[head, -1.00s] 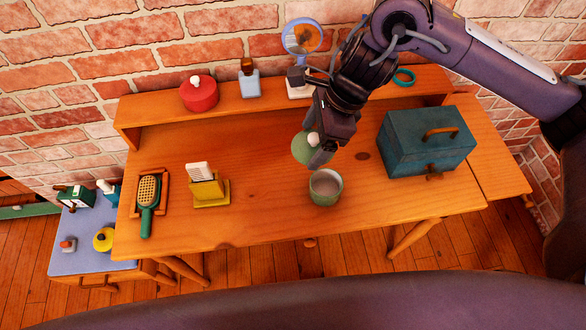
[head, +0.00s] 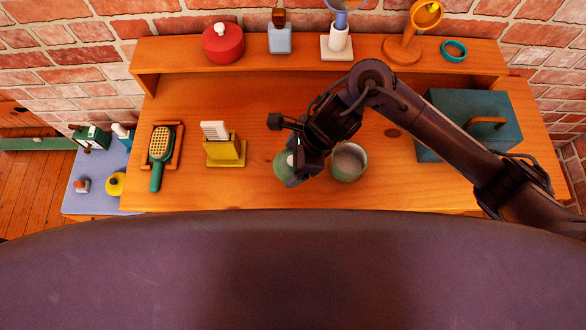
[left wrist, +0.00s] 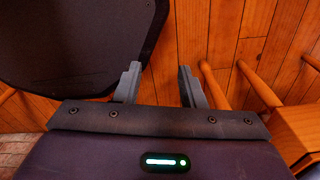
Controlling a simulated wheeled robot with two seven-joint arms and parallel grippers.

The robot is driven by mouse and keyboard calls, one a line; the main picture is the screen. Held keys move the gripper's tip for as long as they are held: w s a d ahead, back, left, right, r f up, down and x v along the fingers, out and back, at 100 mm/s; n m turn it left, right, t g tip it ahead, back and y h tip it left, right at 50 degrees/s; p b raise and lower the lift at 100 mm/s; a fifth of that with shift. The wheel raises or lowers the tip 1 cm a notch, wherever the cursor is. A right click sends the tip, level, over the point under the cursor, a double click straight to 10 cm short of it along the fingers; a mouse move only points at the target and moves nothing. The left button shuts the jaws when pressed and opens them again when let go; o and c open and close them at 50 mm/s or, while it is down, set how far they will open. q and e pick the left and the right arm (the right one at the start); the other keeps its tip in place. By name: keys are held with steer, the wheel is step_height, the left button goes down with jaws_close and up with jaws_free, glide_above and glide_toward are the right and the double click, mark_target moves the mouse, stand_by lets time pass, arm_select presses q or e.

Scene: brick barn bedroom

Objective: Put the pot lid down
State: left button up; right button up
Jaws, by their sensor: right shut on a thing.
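The pot lid (head: 281,166) is a green disc with a pale knob, seen in the head view just left of the pot. My right gripper (head: 293,172) is shut on the lid and partly hides it. I cannot tell whether the lid touches the table. The green pot (head: 348,163) stands open and upright on the wooden table (head: 230,187), close to the table's front edge. My left gripper (left wrist: 158,85) shows in the left wrist view, open and empty, with floorboards beyond its fingers.
A teal box (head: 470,112) stands right, behind my arm. A red round box (head: 223,43) and several items line the back shelf. Table between holder and lid is clear.

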step_height(320, 180, down, 2)
step_height(320, 180, down, 3)
steer(key=shift+f+b, duration=0.1)
steer(key=shift+b, duration=0.4)
steer(key=shift+f, duration=0.25)
arm_select(q)
steer(key=shift+w+d+f, duration=0.1)
steer(key=shift+w+f, duration=0.4)
steer(key=shift+f, duration=0.1)
arm_select(e)
steer(key=shift+f+b, duration=0.25)
steer(key=shift+b, duration=0.05)
steer(key=o, duration=0.9)
arm_select(q)
steer(key=shift+f, duration=0.2)
arm_select(e)
steer(key=shift+r, duration=0.1)
arm_select(q)
steer(key=shift+r, duration=0.1)
